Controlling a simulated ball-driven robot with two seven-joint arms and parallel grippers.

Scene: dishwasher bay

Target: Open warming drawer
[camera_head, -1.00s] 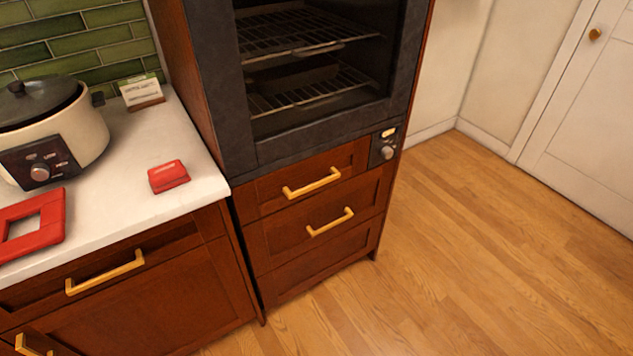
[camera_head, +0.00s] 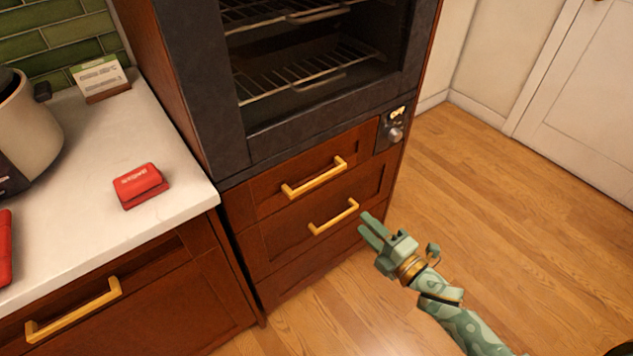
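Below the dark oven, a wooden cabinet holds stacked drawers with gold bar handles. The upper drawer (camera_head: 268,197) is shut, with its handle (camera_head: 314,178) across its front. The drawer below it (camera_head: 283,239) is also shut, with its own handle (camera_head: 333,217). I cannot tell which one is the warming drawer. My green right gripper (camera_head: 367,227) is in front of the cabinet's right side, to the right of the lower handle and apart from it. Its two fingers are spread and empty. My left gripper is not in view.
The oven (camera_head: 233,140) above has wire racks, and a knob panel (camera_head: 393,130) sits at its lower right. On the left, a white counter (camera_head: 90,205) carries a red object (camera_head: 140,185), a card stand (camera_head: 103,80) and a cooker (camera_head: 25,135). Wooden floor (camera_head: 520,220) lies clear at right.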

